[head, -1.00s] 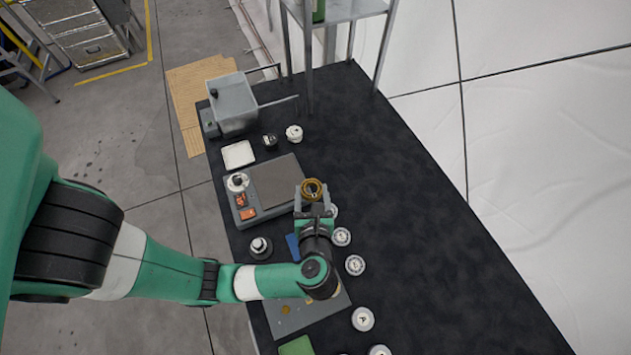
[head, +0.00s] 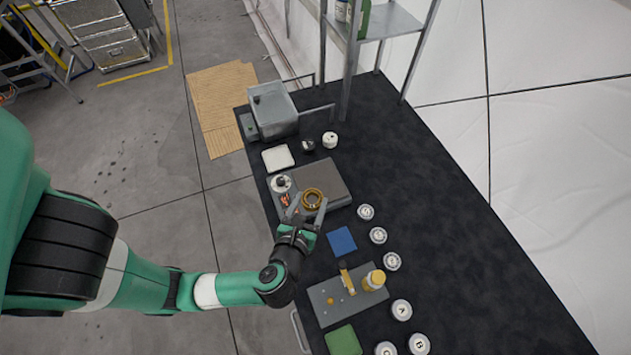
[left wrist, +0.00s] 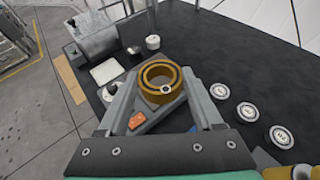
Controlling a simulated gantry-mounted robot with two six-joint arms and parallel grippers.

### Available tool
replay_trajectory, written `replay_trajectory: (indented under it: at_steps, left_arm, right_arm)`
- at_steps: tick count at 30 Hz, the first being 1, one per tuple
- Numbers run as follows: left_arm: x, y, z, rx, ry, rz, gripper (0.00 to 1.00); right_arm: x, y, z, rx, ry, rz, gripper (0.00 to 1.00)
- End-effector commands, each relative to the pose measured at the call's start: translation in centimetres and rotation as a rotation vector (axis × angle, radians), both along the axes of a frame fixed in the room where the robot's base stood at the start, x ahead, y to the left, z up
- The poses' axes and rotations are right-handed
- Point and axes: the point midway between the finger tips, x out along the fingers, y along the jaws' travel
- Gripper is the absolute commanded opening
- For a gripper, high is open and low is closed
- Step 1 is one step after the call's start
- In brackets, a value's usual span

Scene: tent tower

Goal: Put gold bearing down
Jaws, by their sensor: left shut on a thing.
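The gold bearing (head: 313,198) is a thick gold ring; it also shows in the left wrist view (left wrist: 148,77). My left gripper (head: 305,206) is shut on the bearing, one finger on each side of it. In the head view the bearing lies over the front part of the grey-brown plate (head: 325,180). I cannot tell whether it touches the plate. In the left wrist view the gripper's two fingers (left wrist: 160,95) reach up to the ring. My right gripper is not in view.
A grey fixture plate (head: 325,305) with gold parts, a blue square (head: 342,240) and a green square (head: 343,341) lie nearer the front. Several round white-topped pieces (head: 378,235) line the right. A grey box (head: 272,110) and shelf (head: 385,20) stand behind. The black table's right side is clear.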

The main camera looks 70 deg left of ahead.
Motion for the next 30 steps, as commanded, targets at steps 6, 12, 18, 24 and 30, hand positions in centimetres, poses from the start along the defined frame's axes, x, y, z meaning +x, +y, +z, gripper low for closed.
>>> replay_trajectory:
  at_steps: [6, 12, 18, 24, 30]
  left_arm:
    - [2.6, 5.0, -2.6, 0.0, -0.002, 0.015, 0.0]
    - [5.1, 9.0, -6.7, -0.001, 0.001, 0.009, 0.0]
    - [6.4, 10.8, -9.0, 0.0, -0.001, 0.004, 0.0]
    - [6.6, 11.1, -9.4, 0.0, -0.001, 0.003, 0.0]
    - [6.7, 11.3, -12.7, 0.0, 0.0, 0.002, 0.0]
  right_arm:
    - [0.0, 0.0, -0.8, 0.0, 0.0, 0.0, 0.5]
    - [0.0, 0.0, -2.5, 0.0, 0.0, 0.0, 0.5]
    - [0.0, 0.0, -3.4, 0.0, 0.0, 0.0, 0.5]
    - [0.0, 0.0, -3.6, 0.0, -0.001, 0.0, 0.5]
    - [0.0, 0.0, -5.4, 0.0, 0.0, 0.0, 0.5]
